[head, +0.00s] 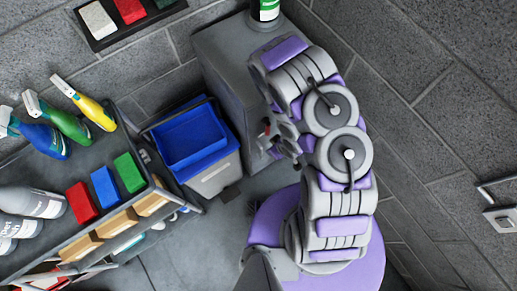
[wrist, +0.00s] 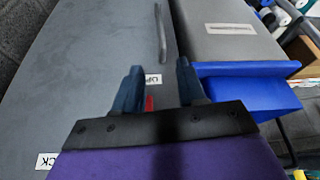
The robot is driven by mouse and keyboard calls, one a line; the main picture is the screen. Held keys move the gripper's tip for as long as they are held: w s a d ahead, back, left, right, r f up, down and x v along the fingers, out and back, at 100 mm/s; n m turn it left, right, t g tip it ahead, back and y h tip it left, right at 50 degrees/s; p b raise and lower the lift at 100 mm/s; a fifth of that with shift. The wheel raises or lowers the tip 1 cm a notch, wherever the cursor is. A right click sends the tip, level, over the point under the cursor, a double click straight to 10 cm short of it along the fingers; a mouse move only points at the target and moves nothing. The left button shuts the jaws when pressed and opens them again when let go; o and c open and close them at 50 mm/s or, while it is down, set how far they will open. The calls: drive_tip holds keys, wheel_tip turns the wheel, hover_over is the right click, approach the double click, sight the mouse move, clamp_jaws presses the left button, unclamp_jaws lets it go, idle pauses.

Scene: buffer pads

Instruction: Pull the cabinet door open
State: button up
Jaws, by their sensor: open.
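The grey cabinet (head: 225,55) stands against the block wall in the head view, partly hidden by my arm. In the wrist view its broad grey door (wrist: 85,70) fills the left and middle. A slim grey bar handle (wrist: 161,35) is on the door near its right edge. I see no clear gap at that edge.
A blue bucket (head: 190,135) sits on a grey bin beside the cabinet; blue also shows in the wrist view (wrist: 245,90). A cart (head: 130,185) at left holds spray bottles, grey bottles and coloured blocks. A wall shelf (head: 95,42) holds coloured pads.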

drive_tip(key=b+x, duration=0.7)
drive_tip(key=x, duration=1)
drive_tip(key=shift+a+f, duration=0.2)
drive_tip(key=shift+f, duration=0.05)
drive_tip(key=shift+c, duration=0.5)
clamp_jaws()
